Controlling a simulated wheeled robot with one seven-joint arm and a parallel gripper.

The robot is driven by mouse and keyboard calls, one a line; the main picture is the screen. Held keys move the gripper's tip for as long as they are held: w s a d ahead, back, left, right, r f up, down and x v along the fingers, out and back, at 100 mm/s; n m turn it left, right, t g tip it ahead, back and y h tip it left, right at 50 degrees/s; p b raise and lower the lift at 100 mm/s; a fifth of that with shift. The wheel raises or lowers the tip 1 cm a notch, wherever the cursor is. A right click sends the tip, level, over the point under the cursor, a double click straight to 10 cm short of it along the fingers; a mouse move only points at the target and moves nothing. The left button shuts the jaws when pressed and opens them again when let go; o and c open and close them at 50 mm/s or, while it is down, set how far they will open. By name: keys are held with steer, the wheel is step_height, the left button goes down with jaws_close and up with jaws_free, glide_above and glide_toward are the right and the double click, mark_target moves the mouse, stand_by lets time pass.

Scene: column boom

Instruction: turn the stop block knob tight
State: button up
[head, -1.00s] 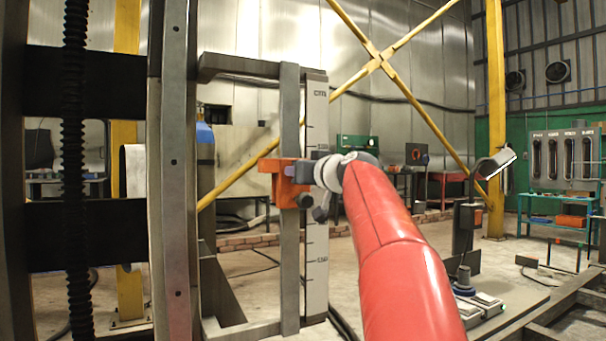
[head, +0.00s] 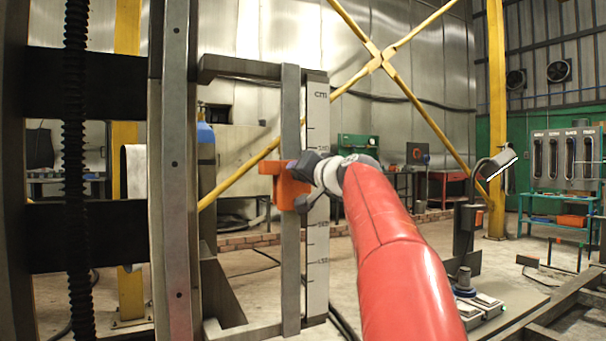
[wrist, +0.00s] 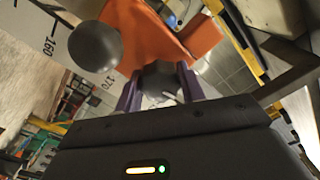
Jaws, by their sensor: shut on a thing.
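The orange stop block (head: 288,188) sits around a grey upright bar (head: 290,250) in the head view, beside a white scale. It also shows at the top of the wrist view (wrist: 142,28). In the wrist view the two purple fingers of my gripper (wrist: 160,74) are shut on a dark grey knob (wrist: 160,82) on the block's near side. A grey ball (wrist: 93,46) stands apart to the left of the fingers. In the head view my gripper (head: 294,166) is at the block, and the knob's grip is mostly hidden.
The white scale (head: 318,240) with cm marks stands right behind the bar.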

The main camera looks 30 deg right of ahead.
stand_by(0.3)
steer(key=o, duration=1)
steer(key=shift+s+d+b, duration=0.15)
steer(key=shift+s+b, duration=1)
steer(key=shift+s, duration=2.8)
